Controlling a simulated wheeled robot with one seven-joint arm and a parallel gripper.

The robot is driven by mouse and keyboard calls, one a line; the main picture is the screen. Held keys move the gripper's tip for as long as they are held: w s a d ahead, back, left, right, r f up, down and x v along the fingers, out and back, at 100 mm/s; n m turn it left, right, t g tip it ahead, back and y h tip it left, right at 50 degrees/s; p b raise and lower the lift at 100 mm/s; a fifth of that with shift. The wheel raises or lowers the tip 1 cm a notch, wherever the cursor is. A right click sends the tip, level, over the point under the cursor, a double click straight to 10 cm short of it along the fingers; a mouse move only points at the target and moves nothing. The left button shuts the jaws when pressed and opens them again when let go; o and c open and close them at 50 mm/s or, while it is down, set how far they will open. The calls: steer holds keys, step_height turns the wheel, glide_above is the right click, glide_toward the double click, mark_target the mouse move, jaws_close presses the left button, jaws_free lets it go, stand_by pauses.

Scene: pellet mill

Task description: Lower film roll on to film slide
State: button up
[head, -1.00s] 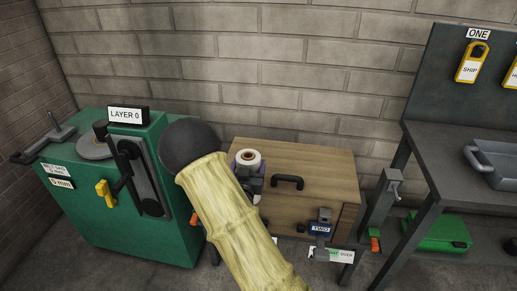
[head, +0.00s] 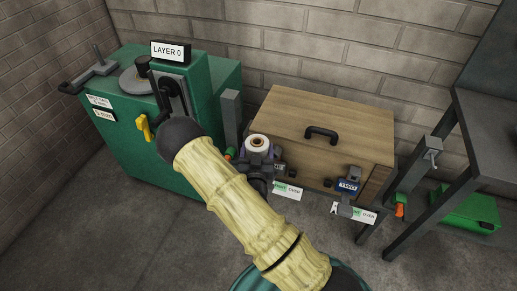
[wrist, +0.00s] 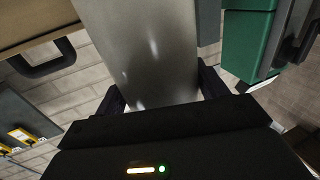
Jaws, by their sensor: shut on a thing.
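The film roll (head: 257,143) stands upright in the head view, with a pale ring on top and a purple-tinted side. My gripper (head: 259,168) is shut on it, in front of the wooden box's left edge. In the wrist view the roll (wrist: 155,45) is a large grey shiny surface between the two dark fingers of my gripper (wrist: 162,88). The roll's lower end is hidden in the head view by my gripper and arm. I cannot tell for certain which part is the film slide.
A wooden box (head: 350,110) with a black handle stands just behind the roll. A grey post (head: 231,112) is close on its left, beside the green machine (head: 214,90). Another post (head: 423,165) stands right.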

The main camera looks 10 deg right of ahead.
mark_target(257, 142)
steer(key=shift+w+d+r+n+t+y+p, duration=0.15)
steer(key=shift+w+r+n+y+p, duration=0.3)
steer(key=shift+p, duration=0.95)
steer(key=shift+w+a+r+n+t+y+p, duration=0.15)
steer(key=shift+r+y+p, duration=0.4)
steer(key=shift+p, duration=0.8)
steer(key=shift+w+d+r+n+t+y+p, duration=0.15)
steer(key=shift+w+r+n+y+p, duration=0.25)
steer(key=shift+p, duration=1)
steer(key=y+p, duration=0.1)
steer(key=p, duration=0.1)
steer(key=shift+r+n+p, duration=0.2)
steer(key=shift+n+p, duration=0.15)
steer(key=shift+n, duration=0.05)
steer(key=shift+f+y+p, duration=0.15)
steer(key=shift+y+p, duration=0.45)
steer(key=shift+y, duration=0.1)
steer(key=shift+f, duration=0.15)
steer(key=shift+w, duration=0.1)
